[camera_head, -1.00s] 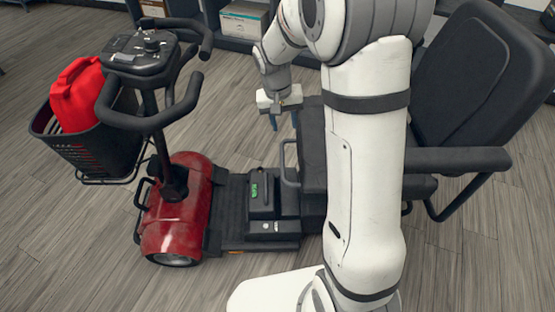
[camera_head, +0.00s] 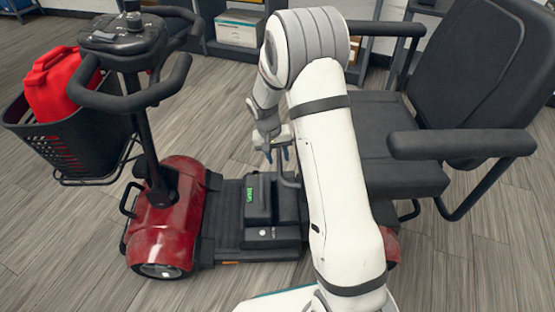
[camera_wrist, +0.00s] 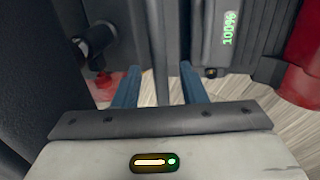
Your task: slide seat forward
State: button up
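The scooter's black seat (camera_head: 405,178) is at the right in the head view, with its backrest upright and armrests at both sides. A thin dark bar (camera_head: 288,182) shows at the seat's front, partly hidden by my arm. My gripper (camera_head: 277,157) points down at this bar, its blue fingers apart. In the wrist view my gripper (camera_wrist: 160,80) is open, and the dark bar (camera_wrist: 160,45) runs up the picture between the two fingers. I cannot tell if either finger touches it.
The battery box (camera_head: 258,200) with a green display sits on the scooter's deck, close to the bar. The tiller handlebars (camera_head: 140,95) and a basket (camera_head: 65,145) holding a red can (camera_head: 62,82) are at the left. Shelves (camera_head: 235,45) stand behind. The floor in front is clear.

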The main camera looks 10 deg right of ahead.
jog(key=shift+f, duration=0.3)
grip_shut()
dwell(0.5)
